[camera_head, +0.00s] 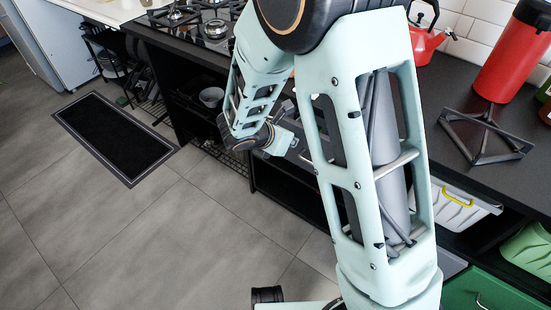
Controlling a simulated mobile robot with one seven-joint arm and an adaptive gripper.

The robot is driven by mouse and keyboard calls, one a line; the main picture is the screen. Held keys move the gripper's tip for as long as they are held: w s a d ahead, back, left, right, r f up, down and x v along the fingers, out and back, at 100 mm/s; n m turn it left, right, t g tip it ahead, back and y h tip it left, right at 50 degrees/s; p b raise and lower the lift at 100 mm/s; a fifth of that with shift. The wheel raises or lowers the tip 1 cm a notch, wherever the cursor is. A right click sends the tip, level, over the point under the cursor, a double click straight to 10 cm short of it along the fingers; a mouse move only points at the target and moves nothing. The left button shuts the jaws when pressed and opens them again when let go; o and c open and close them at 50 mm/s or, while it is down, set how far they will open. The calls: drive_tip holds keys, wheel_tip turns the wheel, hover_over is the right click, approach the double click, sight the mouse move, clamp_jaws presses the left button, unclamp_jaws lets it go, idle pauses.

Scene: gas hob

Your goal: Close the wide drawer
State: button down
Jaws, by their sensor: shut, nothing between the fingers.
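My gripper (292,141) is at the end of my pale green arm, in front of the dark counter unit below the hob. It is small in view and partly hidden behind my nearer arm link. It is shut and empty. I cannot tell whether it touches the unit's front. A wide drawer is not clearly identifiable, as my arm covers much of the unit. A green drawer front (485,292) shows at the lower right, cut off by the frame edge.
The gas hob (205,22) is on the black counter. A red kettle (424,38), a red flask (512,50) and a metal trivet (484,138) stand right of my arm. A white bin (455,208) is on a shelf. The grey floor at left is clear, except a dark mat (115,135).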

drive_tip(key=w+d, duration=0.5)
drive_tip(key=w, duration=0.2)
drive_tip(key=shift+d, duration=0.3)
drive_tip(key=shift+w+d+r, duration=0.1)
drive_tip(key=shift+w+r, duration=0.05)
